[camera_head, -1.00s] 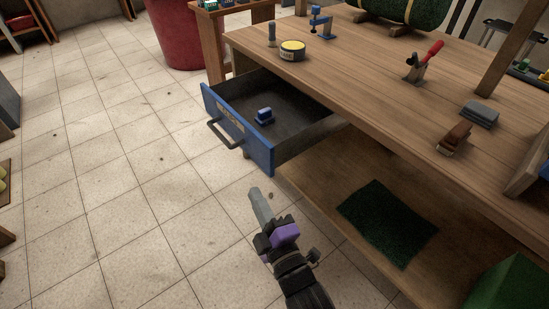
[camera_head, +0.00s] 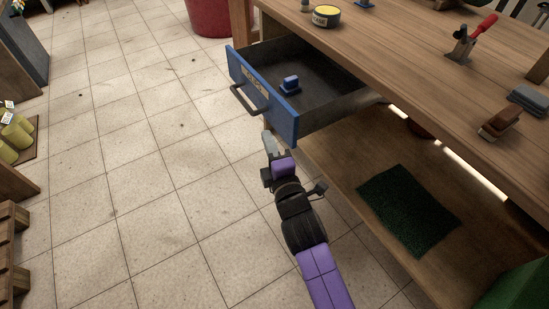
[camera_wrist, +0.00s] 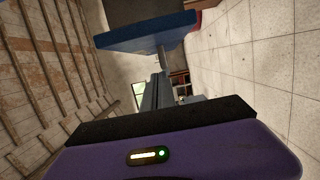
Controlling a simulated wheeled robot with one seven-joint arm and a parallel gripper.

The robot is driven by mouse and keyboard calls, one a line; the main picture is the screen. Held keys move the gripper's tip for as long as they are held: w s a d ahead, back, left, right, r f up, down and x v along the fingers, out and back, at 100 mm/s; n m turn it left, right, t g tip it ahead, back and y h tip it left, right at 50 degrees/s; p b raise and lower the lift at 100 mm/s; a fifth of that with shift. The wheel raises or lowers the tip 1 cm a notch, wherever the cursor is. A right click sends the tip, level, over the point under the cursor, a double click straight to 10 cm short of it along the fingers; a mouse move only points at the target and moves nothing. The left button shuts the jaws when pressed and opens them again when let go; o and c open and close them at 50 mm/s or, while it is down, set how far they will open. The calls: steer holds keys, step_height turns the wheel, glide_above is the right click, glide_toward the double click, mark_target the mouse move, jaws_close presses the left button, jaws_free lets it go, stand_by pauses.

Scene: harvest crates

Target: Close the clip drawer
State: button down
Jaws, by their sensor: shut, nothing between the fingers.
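The clip drawer (camera_head: 292,116) has a blue front with a dark bar handle (camera_head: 247,101) and a label. It is pulled out from under the wooden workbench, and its grey inside shows. A small blue clip-like object (camera_head: 290,85) lies in it. My gripper (camera_head: 268,143) is shut and empty, just in front of and below the near corner of the drawer front; I cannot tell whether it touches. In the wrist view, the blue drawer front (camera_wrist: 147,34) is at the top, above the gripper fingers (camera_wrist: 157,88).
Tiled floor left of the drawer is clear. A red bin (camera_head: 208,15) stands behind.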

mark_target(282, 133)
steer(key=shift+w+d, duration=1.45)
steer(key=shift+d, duration=0.1)
steer(key=shift+d, duration=0.1)
